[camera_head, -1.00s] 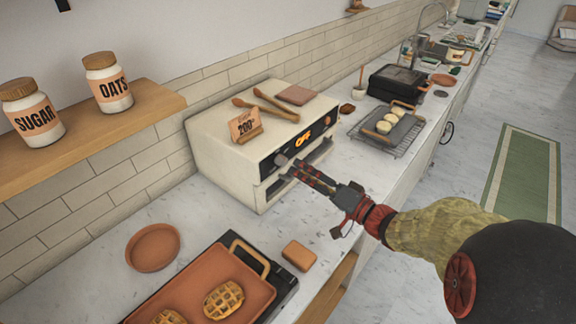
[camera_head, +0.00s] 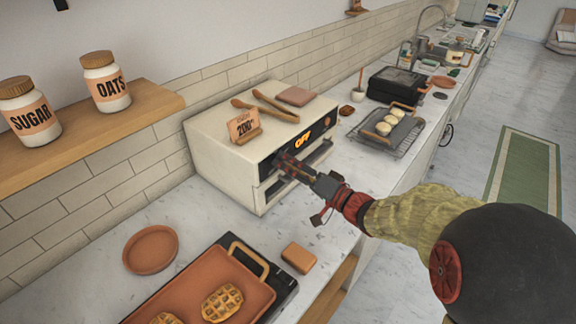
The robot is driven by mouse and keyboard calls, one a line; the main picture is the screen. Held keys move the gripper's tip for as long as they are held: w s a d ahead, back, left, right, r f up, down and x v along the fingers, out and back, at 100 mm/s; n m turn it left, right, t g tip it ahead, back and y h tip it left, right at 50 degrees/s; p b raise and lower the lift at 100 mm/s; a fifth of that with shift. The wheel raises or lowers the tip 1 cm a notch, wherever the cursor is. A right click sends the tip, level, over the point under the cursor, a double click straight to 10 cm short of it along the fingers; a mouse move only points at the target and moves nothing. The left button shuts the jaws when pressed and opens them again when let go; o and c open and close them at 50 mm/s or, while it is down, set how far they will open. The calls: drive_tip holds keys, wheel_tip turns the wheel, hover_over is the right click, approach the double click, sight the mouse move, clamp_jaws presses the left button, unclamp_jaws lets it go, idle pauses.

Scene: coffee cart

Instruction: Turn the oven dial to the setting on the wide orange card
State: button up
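The white toaster oven (camera_head: 215,155) stands on the counter against the tiled wall. Its black front panel has a lit display (camera_head: 302,139) reading OFF in orange. One dial (camera_head: 327,122) shows on the panel's right. A wide orange card (camera_head: 244,124) stands in a wooden holder on top of the oven and reads 200°, with a smaller line above it too small to read. My gripper (camera_head: 283,161) is at the left part of the panel, its fingertips right at the left dial and hiding it. I cannot tell whether the fingers touch the dial or how far they are apart.
Wooden tongs (camera_head: 275,108) and a brown block (camera_head: 295,95) lie on the oven. In front are a tray (camera_head: 180,290) of waffles, a round dish (camera_head: 151,249) and a small block (camera_head: 299,257). A wire rack (camera_head: 384,138) is on the right.

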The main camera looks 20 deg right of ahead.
drive_tip(key=c, duration=0.6)
clamp_jaws()
